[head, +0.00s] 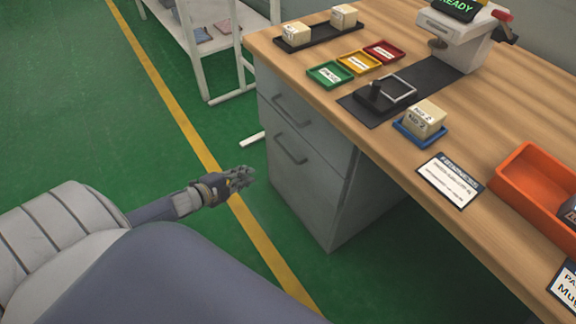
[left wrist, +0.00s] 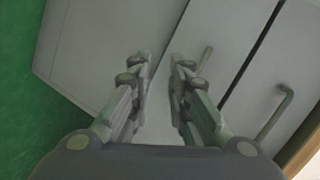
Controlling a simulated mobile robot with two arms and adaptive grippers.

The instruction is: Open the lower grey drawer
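The grey drawer cabinet (head: 325,205) stands under the left end of the wooden table. Its lower grey drawer (head: 290,185) looks shut and has a bar handle (head: 291,155). The upper drawer's handle (head: 291,119) is above it. My left gripper (head: 246,176) is left of the lower drawer front, apart from the handle. In the left wrist view the two fingers (left wrist: 160,66) are spread with nothing between them, facing the grey fronts. One handle (left wrist: 206,58) shows just right of the fingers, partly hidden by a finger; another handle (left wrist: 273,112) is farther right. My right gripper is not in view.
The wooden table (head: 490,110) carries coloured trays, boxed items, a scale-like device and an orange bin (head: 535,185). A white rack (head: 205,45) stands behind. The green floor (head: 150,140) left of the cabinet is open, crossed by a yellow line.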

